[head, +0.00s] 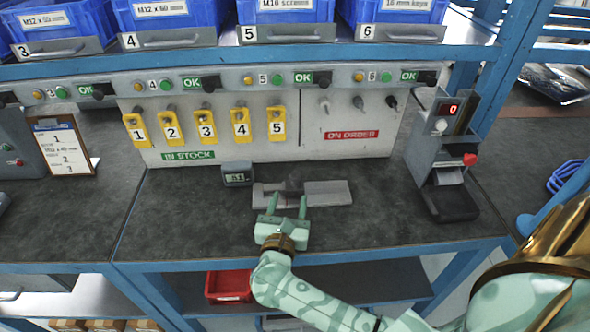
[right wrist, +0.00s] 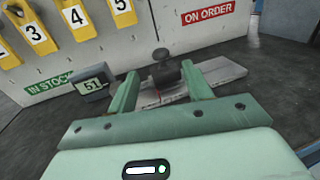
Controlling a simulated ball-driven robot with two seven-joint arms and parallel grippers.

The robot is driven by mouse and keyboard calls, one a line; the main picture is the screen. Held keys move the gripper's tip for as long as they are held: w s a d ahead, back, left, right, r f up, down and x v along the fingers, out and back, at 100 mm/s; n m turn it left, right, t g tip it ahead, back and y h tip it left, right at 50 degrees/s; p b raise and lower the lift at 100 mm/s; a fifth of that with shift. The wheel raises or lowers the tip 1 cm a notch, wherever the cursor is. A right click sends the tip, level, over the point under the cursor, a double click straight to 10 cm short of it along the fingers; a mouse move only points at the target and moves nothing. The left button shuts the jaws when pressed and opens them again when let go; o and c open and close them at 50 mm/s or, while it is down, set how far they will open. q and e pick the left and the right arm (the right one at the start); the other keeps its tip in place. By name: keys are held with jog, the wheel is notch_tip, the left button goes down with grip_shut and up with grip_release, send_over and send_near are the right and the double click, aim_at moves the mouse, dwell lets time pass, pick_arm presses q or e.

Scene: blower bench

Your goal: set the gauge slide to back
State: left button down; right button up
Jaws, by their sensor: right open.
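The gauge (head: 328,193) is a flat grey plate lying on the dark bench top. Its dark slide with a round knob (right wrist: 163,72) shows in the right wrist view, between my finger lines and just beyond the fingertips. In the head view the slide is small and partly unclear near the plate's middle. A small display (head: 237,174) beside the plate's left end reads about 51; it also shows in the right wrist view (right wrist: 93,88). My right gripper (head: 287,200) is open and empty, at the plate's front edge. Contact with the slide cannot be told. My left gripper is not in view.
Yellow numbered tags (head: 205,126) hang on the back panel. A grey device with a red knob (head: 447,160) stands at the right. A clipboard (head: 64,148) leans at the left. Blue bins (head: 290,10) sit on the shelf above. The bench left of the display is clear.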

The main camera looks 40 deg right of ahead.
aim_at(296, 172)
jog(key=b+x, duration=0.1)
jog(key=x, duration=1)
jog(key=shift+d+f+b, duration=0.15)
jog(key=shift+b, duration=0.15)
